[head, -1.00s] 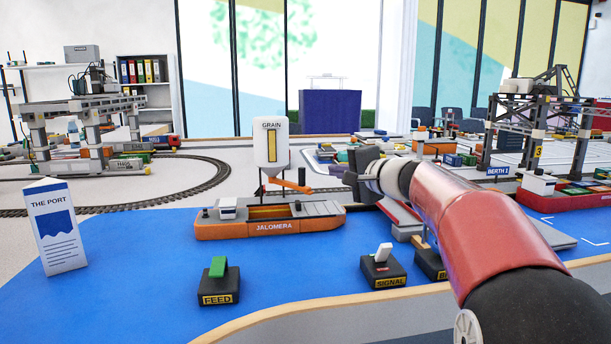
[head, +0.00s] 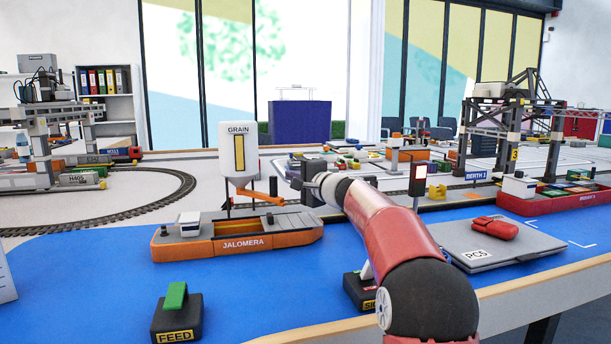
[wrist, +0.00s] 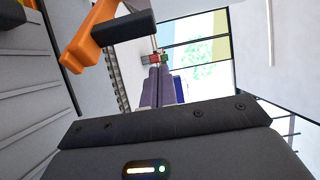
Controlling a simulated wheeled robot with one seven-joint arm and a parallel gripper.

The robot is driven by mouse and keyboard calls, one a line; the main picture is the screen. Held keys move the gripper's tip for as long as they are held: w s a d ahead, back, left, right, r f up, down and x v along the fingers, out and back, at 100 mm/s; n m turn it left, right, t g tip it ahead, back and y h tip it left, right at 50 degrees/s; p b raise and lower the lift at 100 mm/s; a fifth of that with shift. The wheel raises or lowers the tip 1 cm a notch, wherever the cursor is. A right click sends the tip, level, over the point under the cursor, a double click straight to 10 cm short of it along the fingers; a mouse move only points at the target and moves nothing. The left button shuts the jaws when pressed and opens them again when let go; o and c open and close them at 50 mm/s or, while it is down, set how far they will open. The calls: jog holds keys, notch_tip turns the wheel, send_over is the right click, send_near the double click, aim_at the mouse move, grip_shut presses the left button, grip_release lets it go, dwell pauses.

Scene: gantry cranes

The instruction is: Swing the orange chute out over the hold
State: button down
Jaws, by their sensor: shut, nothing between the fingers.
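The orange chute (head: 262,198) sticks out to the right from the foot of the white GRAIN silo (head: 238,150), behind the JALOMERA ship (head: 238,240). In the head view its end shows above the ship's grey right-hand deck; the hold (head: 222,229) is further left. My gripper (head: 295,183) is just right of the chute's end in the picture. In the wrist view the chute (wrist: 92,35), with its dark end, is at upper left, apart from my fingers (wrist: 158,72). The fingers are together and empty.
The FEED box (head: 176,318) with a green lever stands front left. The SIGNAL box (head: 360,290) is partly hidden by my arm. A signal lamp (head: 418,178) and a grey PC5 plate (head: 480,252) with a red piece (head: 494,228) are on the right.

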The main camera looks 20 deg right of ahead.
jog(key=shift+s+a+b, duration=0.25)
jog(key=shift+s+a, duration=0.35)
jog(key=shift+a, duration=0.2)
jog(key=shift+s+a+b, duration=0.2)
jog(key=shift+s+a, duration=0.4)
jog(key=shift+a, duration=0.15)
